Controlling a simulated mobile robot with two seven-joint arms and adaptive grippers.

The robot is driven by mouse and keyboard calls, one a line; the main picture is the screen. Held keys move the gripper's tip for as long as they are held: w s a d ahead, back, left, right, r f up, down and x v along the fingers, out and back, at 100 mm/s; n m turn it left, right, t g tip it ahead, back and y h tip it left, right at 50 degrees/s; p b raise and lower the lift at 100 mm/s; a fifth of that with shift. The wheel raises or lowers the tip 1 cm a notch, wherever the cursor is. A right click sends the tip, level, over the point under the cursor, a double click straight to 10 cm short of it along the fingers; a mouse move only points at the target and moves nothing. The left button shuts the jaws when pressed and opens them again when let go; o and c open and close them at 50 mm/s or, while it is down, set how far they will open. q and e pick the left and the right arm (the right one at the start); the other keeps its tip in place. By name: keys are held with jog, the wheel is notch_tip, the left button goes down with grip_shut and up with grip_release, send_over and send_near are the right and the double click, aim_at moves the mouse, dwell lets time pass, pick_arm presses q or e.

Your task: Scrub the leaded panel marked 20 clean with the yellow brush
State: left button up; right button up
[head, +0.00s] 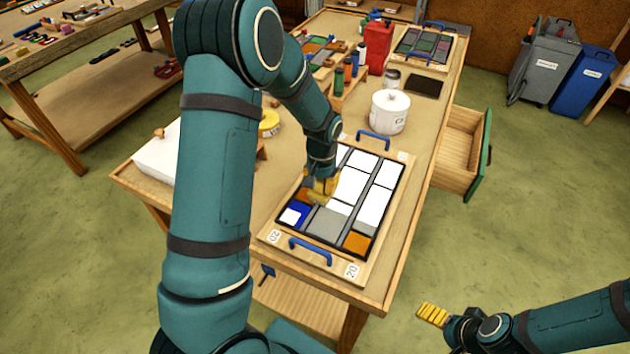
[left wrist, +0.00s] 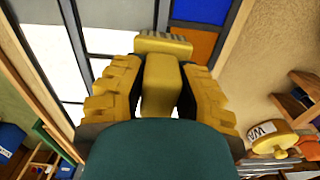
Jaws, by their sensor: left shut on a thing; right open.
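The leaded panel (head: 349,186) lies in a wooden frame with blue handles and a label 20 at its near corner. Its panes show white, grey, blue and orange, divided by dark lead lines. My left gripper (head: 321,188) is over the panel's left side. In the left wrist view, my left gripper (left wrist: 160,95) is shut on the yellow brush (left wrist: 162,86), with the brush's head just beyond the fingertips, near the blue and orange panes. I cannot tell whether it touches the glass. My right gripper (head: 434,315) is open and empty, off the bench at lower right.
A white lidded pot (head: 390,112), a red can (head: 379,47) and a dark flat pad (head: 424,84) stand beyond the panel. Another panel (head: 425,46) lies at the bench's far end. An open drawer (head: 463,150) juts out on the right. A round yellow tin (head: 269,124) is at left.

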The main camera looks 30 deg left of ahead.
pick_arm(q)
jog(key=shift+d, duration=0.25)
jog(key=shift+w+d, duration=0.2)
jog(key=shift+d, duration=1.3)
jog(key=shift+d, duration=0.15)
jog(key=shift+w+d, duration=0.15)
jog(key=shift+d, duration=1.2)
jog(key=shift+d, duration=0.15)
jog(key=shift+w+d, duration=0.15)
jog(key=shift+d, duration=1.2)
jog(key=shift+d, duration=0.15)
jog(key=shift+w+d, duration=0.15)
jog(key=shift+d, duration=1.25)
